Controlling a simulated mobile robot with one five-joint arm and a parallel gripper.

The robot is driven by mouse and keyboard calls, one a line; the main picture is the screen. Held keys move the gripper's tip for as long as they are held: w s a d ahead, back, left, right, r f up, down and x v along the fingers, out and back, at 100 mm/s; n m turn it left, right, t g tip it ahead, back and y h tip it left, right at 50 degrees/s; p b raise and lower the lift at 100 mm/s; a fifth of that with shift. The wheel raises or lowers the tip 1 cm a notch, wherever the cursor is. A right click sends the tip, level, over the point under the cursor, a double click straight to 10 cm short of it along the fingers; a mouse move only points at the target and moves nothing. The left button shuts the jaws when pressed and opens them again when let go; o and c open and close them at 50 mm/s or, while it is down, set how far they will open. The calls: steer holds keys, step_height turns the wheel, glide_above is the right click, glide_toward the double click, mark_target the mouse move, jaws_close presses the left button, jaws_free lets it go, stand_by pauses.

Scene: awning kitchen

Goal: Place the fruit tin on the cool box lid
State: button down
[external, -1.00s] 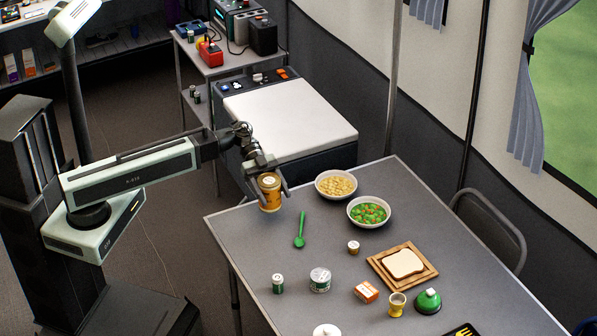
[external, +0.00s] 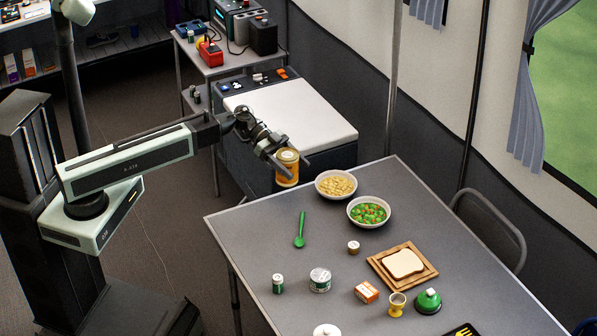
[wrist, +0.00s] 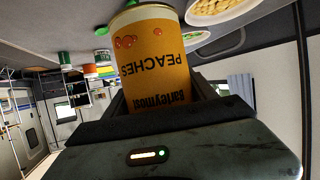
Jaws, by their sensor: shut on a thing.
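The fruit tin (external: 287,168) is yellow-orange with a pale top. In the wrist view its label reads PEACHES, upside down (wrist: 155,60). My gripper (external: 285,163) is shut on the tin and holds it upright, in the picture just beyond the table's far left edge and in front of the cool box. The cool box has a white lid (external: 290,115) and stands behind the table. The lid's top is bare, with small items on a dark strip at its back edge. The tin and gripper overlap the box's dark front in the external view.
The grey table (external: 260,235) holds a bowl of yellow pieces (external: 336,185), a bowl of peas and carrots (external: 369,212), a green spoon (external: 301,230), a bread board (external: 428,274) and several small items. A metal shelf (external: 200,67) with devices stands left of the box.

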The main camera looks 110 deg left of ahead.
steer(key=s+a+f+n+t+y+b, duration=0.1)
steer(key=s+a+n+y, duration=0.2)
steer(key=a, duration=0.6)
steer(key=s+a+f+n+y+b, duration=0.15)
steer(key=s+a, duration=0.25)
steer(key=a, duration=0.5)
steer(key=s+a+f+n+y+b, duration=0.25)
steer(key=s+a+y, duration=0.25)
steer(key=s+a, duration=0.8)
steer(key=shift+n+g, duration=0.3)
steer(key=w+a+f+b, duration=0.1)
steer(key=w+a, duration=0.1)
steer(key=a, duration=0.2)
steer(key=w+a+f+b, duration=0.2)
steer(key=a, duration=0.2)
steer(key=w+a+f+b, duration=0.2)
steer(key=w+a, duration=0.1)
steer(key=a, duration=0.1)
steer(key=shift+a, duration=0.25)
steer(key=shift+r, duration=0.15)
steer(key=shift+c, duration=1.4)
jaws_free()
